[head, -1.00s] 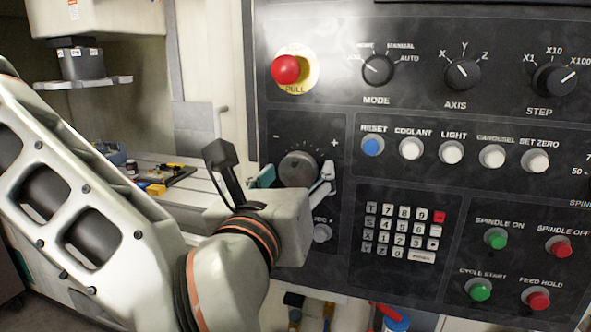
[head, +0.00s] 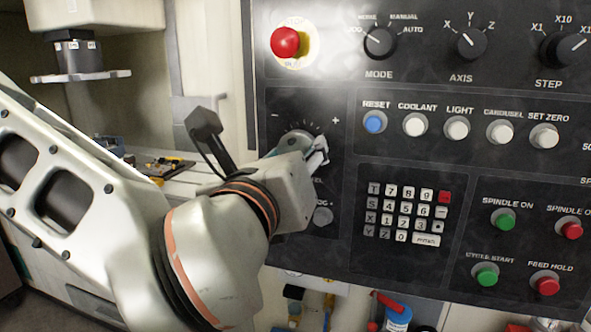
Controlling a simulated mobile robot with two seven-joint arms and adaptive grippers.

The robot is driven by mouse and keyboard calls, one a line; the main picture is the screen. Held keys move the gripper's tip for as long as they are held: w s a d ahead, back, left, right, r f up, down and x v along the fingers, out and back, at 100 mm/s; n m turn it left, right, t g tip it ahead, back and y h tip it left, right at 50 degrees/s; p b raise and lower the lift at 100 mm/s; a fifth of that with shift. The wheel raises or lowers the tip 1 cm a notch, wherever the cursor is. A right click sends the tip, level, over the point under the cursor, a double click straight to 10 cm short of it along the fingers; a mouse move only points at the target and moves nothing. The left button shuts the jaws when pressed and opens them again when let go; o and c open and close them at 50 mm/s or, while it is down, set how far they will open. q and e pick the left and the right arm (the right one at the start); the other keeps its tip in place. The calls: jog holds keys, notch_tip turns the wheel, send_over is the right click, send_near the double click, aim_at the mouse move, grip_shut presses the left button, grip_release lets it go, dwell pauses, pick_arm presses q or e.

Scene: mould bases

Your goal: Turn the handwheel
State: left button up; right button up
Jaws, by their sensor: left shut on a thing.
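The handwheel (head: 298,141) is a dark round knob with tick marks on the black control panel, between a minus and a plus sign. My left gripper (head: 312,150) is at the wheel, its fingers shut on it. The gripper body and fingers hide most of the wheel, so its exact turn angle cannot be seen. My right gripper does not show.
Above the wheel is a red stop button (head: 286,42), with the mode knob (head: 380,42) to its right. A keypad (head: 408,214) and several coloured buttons lie to the right. Below the panel hang tools and a blue-white bottle (head: 397,318).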

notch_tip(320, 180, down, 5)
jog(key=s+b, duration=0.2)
jog(key=b, duration=0.1)
pick_arm(q)
jog(key=shift+n+g+h+p, duration=0.25)
jog(key=shift+n+p, duration=0.95)
jog(key=shift+n, duration=4.2)
jog(key=shift+n+g+h+p, duration=0.2)
jog(key=shift+n+p, duration=0.95)
jog(key=shift+n, duration=4.25)
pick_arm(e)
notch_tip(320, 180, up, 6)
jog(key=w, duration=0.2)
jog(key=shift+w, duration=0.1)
pick_arm(q)
jog(key=shift+h, duration=0.25)
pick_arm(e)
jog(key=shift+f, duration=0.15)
pick_arm(q)
jog(key=o, duration=1.1)
